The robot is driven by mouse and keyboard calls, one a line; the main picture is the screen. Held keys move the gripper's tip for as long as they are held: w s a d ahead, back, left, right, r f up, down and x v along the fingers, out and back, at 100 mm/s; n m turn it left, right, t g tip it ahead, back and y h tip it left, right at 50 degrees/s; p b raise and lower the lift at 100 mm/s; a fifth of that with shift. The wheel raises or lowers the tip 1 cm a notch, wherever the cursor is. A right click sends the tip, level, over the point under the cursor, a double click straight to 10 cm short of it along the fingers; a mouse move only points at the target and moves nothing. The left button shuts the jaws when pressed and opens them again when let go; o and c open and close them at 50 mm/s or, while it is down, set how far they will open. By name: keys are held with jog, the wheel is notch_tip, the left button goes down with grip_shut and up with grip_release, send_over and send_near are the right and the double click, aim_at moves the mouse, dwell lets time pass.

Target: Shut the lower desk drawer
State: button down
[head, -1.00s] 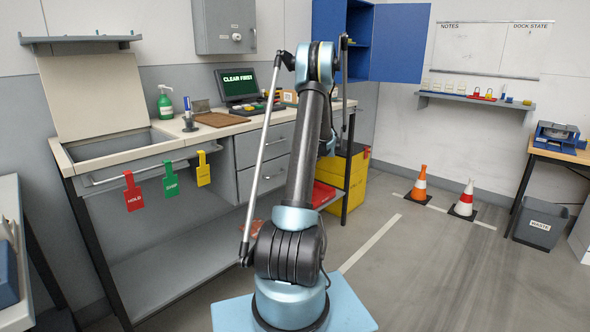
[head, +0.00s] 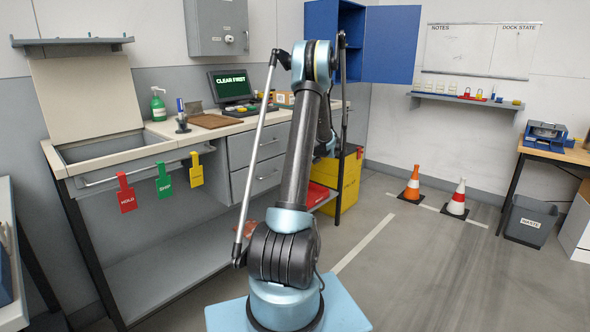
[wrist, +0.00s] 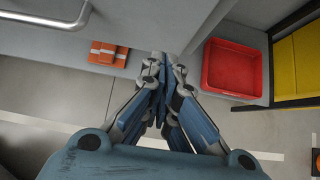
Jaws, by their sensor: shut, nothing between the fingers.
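The lower desk drawer (head: 256,180) is a grey front with a bar handle, under the upper drawer (head: 262,143) at the right part of the desk. My arm covers its right side. The head view does not clearly show how far it stands out. In the head view my gripper is hidden behind my arm.
A red tray (wrist: 232,68) and an orange box (wrist: 106,52) lie on the low shelf below. A yellow cabinet (head: 350,180) stands right of the desk. Two cones (head: 412,186) and a waste bin (head: 530,220) stand farther right. The floor between is clear.

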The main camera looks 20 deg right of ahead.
jog(key=v, duration=0.9)
jog(key=s+a+r+n+g, duration=0.1)
jog(key=s+a+r+n, duration=0.2)
jog(key=s+a+n, duration=0.45)
jog(key=s+a+r+n+g, duration=0.25)
jog(key=s+a, duration=0.25)
jog(key=a, duration=0.6)
jog(key=s+a+r+n, duration=0.35)
jog(key=s+a, duration=0.25)
jog(key=a, duration=0.3)
jog(key=s+a+f+n+g+h, duration=0.1)
jog(key=s+a+n, duration=0.3)
jog(key=s, duration=0.4)
jog(key=s+a+f+n+g+h, duration=0.1)
jog(key=s+a+f+n, duration=0.15)
jog(key=s+n, duration=0.4)
jog(key=s+a+f+n+h, duration=0.1)
jog(key=s+f+n, duration=0.2)
jog(key=s, duration=0.4)
jog(key=s+f+n+h, duration=0.1)
jog(key=s+f+n, duration=0.2)
jog(key=s, duration=0.4)
jog(key=shift+s+a+f+n, duration=0.3)
jog(key=shift+a+f+n, duration=0.1)
jog(key=shift+f, duration=0.15)
